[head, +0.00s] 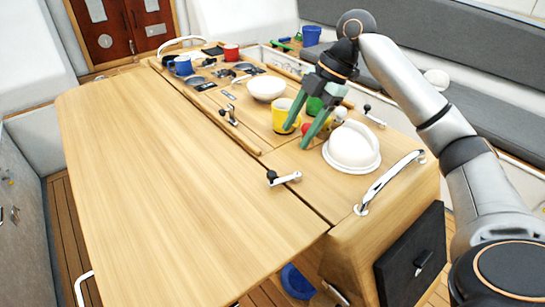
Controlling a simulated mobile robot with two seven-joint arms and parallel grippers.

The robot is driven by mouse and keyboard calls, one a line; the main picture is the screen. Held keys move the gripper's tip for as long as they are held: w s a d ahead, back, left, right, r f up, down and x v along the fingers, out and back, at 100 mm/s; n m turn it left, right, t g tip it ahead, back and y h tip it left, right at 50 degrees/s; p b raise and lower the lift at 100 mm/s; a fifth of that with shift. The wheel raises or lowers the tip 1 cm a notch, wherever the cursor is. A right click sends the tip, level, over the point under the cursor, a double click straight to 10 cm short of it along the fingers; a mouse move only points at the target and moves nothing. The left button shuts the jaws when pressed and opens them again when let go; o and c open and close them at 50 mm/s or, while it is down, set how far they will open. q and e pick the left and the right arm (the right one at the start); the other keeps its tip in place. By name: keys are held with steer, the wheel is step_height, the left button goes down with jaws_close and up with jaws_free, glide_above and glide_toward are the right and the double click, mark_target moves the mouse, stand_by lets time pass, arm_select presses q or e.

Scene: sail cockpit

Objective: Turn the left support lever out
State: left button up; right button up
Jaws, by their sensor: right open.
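A metal lever with a black knob (283,178) sits on the near part of the table, by the seam of the left leaf (170,190). A second knobbed lever (230,116) sits farther back along that seam, and a third (374,116) is at the table's right side. I cannot tell from the picture which one is the left support lever. My right gripper (297,138) has green fingers, spread apart and pointing down, over the table's middle strip beside the yellow mug (283,117). It is apart from the near lever. My left gripper is not in view.
A white domed vessel (352,148) stands right of my right gripper. A white bowl (266,88), a red mug (231,53) and a blue mug (183,65) stand farther back. A metal handrail (388,182) is at the near right edge. The left leaf is clear.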

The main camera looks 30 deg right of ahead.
steer(key=x, duration=1.1)
steer(key=shift+a+f, duration=0.15)
steer(key=shift+f, duration=0.05)
jaws_close()
stand_by(1.0)
